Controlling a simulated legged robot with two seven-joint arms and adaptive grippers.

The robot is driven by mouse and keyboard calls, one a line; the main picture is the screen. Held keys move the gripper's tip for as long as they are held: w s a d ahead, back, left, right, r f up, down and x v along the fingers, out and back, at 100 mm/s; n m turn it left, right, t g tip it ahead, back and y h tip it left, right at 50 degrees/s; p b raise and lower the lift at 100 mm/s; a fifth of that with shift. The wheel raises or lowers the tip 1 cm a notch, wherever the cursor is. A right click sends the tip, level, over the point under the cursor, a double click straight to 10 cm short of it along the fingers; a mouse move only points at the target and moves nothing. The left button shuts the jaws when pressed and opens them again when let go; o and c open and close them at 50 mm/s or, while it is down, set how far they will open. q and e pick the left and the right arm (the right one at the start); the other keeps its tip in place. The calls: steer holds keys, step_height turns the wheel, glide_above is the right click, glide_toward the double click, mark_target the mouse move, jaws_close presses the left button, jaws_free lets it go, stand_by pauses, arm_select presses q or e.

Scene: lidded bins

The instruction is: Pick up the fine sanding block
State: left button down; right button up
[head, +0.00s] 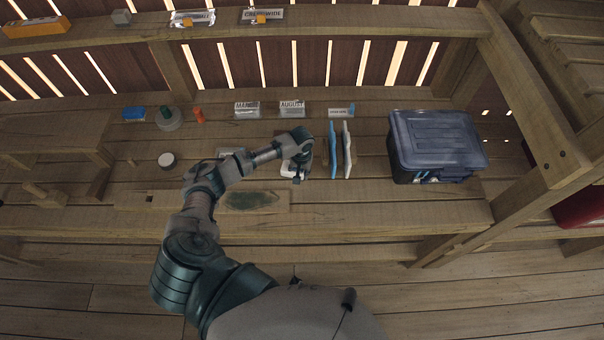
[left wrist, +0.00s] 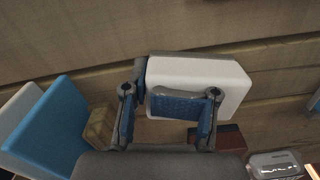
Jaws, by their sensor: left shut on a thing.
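My left gripper (head: 297,165) reaches over the wooden bench. In the left wrist view my left gripper (left wrist: 165,115) is shut on a pale, white block (left wrist: 205,75), with one finger on each side. The block shows in the head view as a white patch (head: 289,174) under the gripper, mostly hidden by it. No print shows on it, so I cannot read a grade. I cannot tell whether it touches the bench. My right gripper is in neither view.
A blue panel (head: 333,150) and a white panel (head: 347,150) stand upright just right of the gripper. A dark lidded bin (head: 436,143) stands further right. Label stands (head: 292,108) line the back. In the left wrist view a reddish-brown block (left wrist: 228,139) lies beside the held block.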

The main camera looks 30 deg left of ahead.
arm_select(q)
steer(key=shift+a+f, duration=0.1)
steer(key=shift+a, duration=0.2)
steer(key=shift+s+a, duration=0.1)
steer(key=shift+a, duration=0.1)
steer(key=shift+d+r, duration=0.15)
steer(key=shift+r, duration=0.5)
steer(key=r, duration=0.3)
steer(key=shift+s+d, duration=0.15)
steer(key=shift+s, duration=0.15)
steer(key=s, duration=0.9)
steer(key=s+r, duration=0.1)
steer(key=s, duration=0.4)
steer(key=shift+s+r, duration=0.1)
steer(key=shift+s, duration=0.5)
steer(key=shift+d, duration=0.1)
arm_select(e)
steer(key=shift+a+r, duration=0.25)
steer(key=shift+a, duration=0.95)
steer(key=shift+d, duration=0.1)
